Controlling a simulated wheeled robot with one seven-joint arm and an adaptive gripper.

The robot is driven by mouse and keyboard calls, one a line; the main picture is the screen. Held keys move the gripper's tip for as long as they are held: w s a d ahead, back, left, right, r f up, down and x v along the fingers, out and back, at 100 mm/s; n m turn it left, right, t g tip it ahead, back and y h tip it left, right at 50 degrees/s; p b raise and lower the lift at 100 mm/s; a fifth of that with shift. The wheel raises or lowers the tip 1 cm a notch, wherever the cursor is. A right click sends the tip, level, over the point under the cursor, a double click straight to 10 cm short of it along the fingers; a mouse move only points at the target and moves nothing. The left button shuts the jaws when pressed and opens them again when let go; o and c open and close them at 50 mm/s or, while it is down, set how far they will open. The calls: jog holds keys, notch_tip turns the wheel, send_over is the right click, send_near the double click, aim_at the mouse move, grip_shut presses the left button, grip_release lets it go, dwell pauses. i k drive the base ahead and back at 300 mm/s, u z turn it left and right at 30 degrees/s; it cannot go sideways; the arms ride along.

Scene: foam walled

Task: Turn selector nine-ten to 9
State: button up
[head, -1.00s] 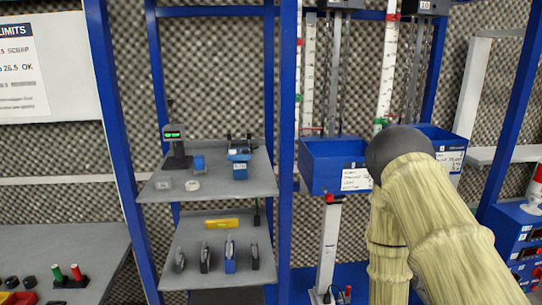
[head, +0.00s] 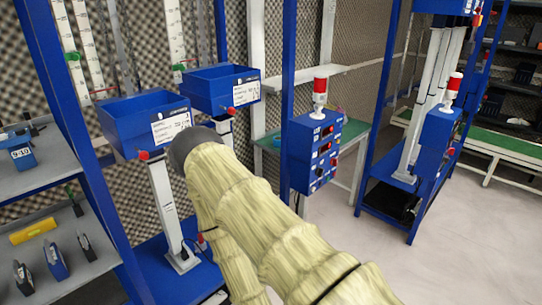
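A blue block-shaped device (head: 17,157) with a white "9-10" label stands on the upper grey shelf at the left edge of the head view. Its label faces me. No knob or pointer position on it can be made out at this size. My arm, in a cream sleeve with a dark rounded joint, rises from the bottom middle toward the blue bins. My gripper is not in view.
Two blue bins (head: 124,139) with labels stand right of the shelves. A blue control box (head: 306,165) with a red-topped beacon (head: 320,92) is in the middle. A blue-framed stand (head: 440,140) is further right. Grey floor (head: 460,240) is clear at right.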

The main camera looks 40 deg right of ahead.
aim_at(320, 171)
jog(key=z, duration=1.55)
jog(key=k, duration=0.55)
jog(key=u, duration=0.35)
jog(key=i, duration=1.2)
jog(key=z, duration=0.55)
jog(key=k, duration=0.65)
jog(key=z, duration=0.5)
jog(key=i, duration=0.5)
jog(key=z, duration=0.3)
